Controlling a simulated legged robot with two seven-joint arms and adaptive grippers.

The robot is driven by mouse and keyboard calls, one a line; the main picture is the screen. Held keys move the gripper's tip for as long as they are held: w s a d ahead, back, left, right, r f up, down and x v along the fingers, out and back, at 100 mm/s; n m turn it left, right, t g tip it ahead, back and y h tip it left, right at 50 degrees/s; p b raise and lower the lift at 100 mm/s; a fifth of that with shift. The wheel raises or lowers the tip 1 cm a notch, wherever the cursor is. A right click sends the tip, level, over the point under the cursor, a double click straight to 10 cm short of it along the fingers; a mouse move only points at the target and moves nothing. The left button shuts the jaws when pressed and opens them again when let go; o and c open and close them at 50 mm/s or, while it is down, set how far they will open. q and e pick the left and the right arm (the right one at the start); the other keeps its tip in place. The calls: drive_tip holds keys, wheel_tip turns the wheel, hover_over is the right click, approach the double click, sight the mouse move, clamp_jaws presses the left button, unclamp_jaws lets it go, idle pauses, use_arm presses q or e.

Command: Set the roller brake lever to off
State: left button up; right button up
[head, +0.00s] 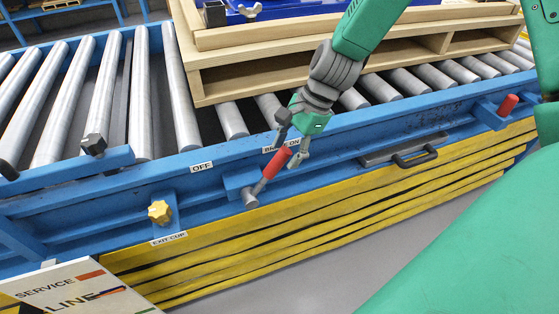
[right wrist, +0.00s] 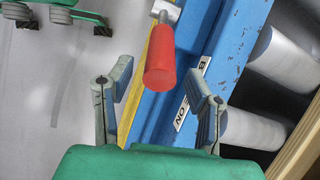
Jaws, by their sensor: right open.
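The roller brake lever has a red grip (head: 275,163) on a grey pivot at the blue conveyor frame. It tilts up and right, with its top near the brake-on label (head: 281,144). The off label (head: 202,167) is on the rail to its left. My right gripper (head: 294,143) is at the top end of the red grip. In the right wrist view the red grip (right wrist: 160,57) lies between and beyond the open fingers of my right gripper (right wrist: 160,92), and no finger visibly touches it. My left gripper is not in view.
A yellow star knob (head: 159,212) sits left of the lever above an exit cup label (head: 169,239). A wooden pallet (head: 240,75) stands on the rollers behind. A black handle (head: 414,157) and another red grip (head: 508,105) are to the right. A service sign (head: 70,288) is at lower left.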

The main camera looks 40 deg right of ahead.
sight(275, 159)
drive_tip(key=shift+w+d+f, duration=0.1)
drive_tip(key=shift+d+f, duration=0.1)
drive_tip(key=shift+f, duration=0.85)
drive_tip(key=shift+a+f, duration=0.1)
drive_tip(key=shift+a, duration=0.15)
drive_tip(key=a, duration=0.2)
drive_tip(key=shift+a+r, duration=0.3)
drive_tip(key=shift+a, duration=0.25)
drive_tip(key=c, duration=0.4)
clamp_jaws()
drive_tip(key=shift+d+f, duration=0.2)
drive_tip(key=shift+d, duration=0.8)
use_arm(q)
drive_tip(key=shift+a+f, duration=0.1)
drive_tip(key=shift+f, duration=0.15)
use_arm(e)
drive_tip(key=shift+a, duration=0.1)
